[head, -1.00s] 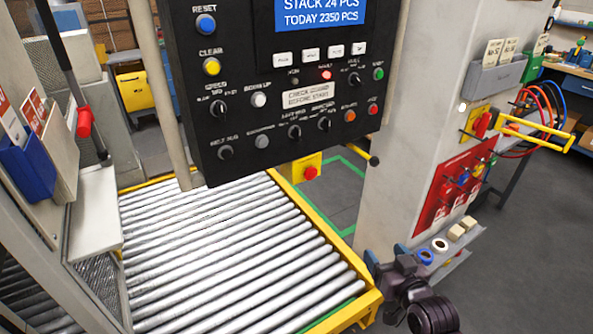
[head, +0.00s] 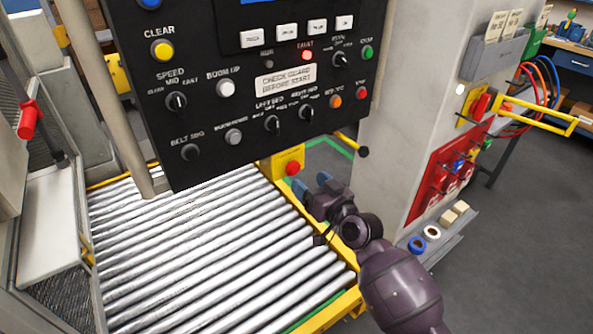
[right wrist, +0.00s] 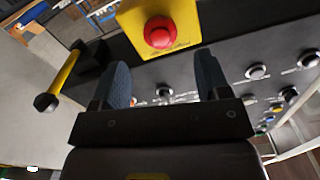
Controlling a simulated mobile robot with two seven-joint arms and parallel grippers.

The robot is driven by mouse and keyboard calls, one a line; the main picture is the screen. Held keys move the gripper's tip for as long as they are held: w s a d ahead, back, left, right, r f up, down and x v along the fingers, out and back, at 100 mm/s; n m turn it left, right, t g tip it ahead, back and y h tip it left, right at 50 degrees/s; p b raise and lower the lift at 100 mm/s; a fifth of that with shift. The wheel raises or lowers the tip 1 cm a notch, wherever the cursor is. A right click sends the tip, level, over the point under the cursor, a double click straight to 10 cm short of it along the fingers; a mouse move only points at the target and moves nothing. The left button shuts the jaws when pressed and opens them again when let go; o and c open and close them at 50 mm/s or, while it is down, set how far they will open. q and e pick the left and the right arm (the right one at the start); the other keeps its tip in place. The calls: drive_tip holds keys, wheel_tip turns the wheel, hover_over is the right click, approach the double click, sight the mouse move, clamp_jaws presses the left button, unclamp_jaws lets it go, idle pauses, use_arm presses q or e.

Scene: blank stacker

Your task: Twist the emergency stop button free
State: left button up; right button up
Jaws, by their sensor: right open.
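The emergency stop button (head: 292,168) is a red mushroom head on a yellow box (head: 283,157) below the lower right of the black control panel. My right gripper (head: 311,184) is just below and to the right of it, apart from it. In the right wrist view the red button (right wrist: 161,32) on its yellow plate (right wrist: 188,14) lies ahead of the two blue-grey fingers, near the top. The right gripper (right wrist: 164,82) is open, with nothing between its fingers. The left gripper is not in view.
The black control panel (head: 250,110) with several knobs and buttons hangs over the roller conveyor (head: 180,250). A yellow bar with a black end (head: 362,151) sticks out near the button. A grey pillar (head: 420,90) with a red lockout board (head: 447,175) stands at the right.

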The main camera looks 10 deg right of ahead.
sight(296, 170)
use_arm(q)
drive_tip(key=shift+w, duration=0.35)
use_arm(e)
drive_tip(key=shift+x, duration=2.9)
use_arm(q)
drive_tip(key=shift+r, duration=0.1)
use_arm(e)
drive_tip(key=shift+c, duration=0.4)
